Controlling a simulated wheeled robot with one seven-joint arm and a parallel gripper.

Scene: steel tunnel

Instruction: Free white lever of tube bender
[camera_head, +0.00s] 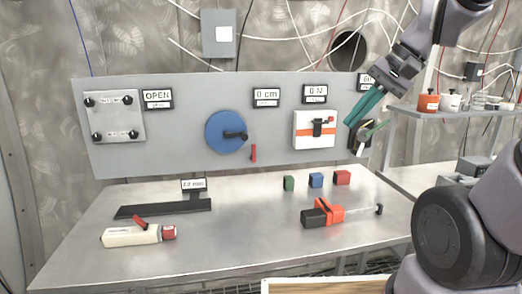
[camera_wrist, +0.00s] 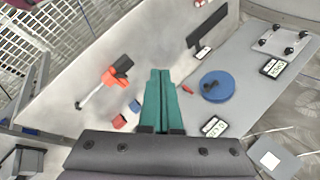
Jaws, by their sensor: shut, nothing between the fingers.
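I cannot surely tell which thing is the tube bender. A dark device with a pale edge (camera_head: 357,149) and a thin pale-green bar sits at the panel's right end, partly behind my gripper (camera_head: 350,121). A white unit with an orange band (camera_head: 307,140) and a black handle is mounted to its left, below the "0 N" display. My gripper's teal fingers are shut and empty, pointing down-left in front of the panel. They also show together in the wrist view (camera_wrist: 160,73). No clear white lever shows in the wrist view.
The grey panel (camera_head: 185,155) carries a blue wheel (camera_head: 222,132) and a bolted plate (camera_head: 115,116). On the table (camera_head: 240,245) lie a cream tool (camera_head: 130,236), an orange-and-black tool (camera_head: 322,214), a black bar (camera_head: 165,208) and small blocks (camera_head: 316,180). The table's middle is clear.

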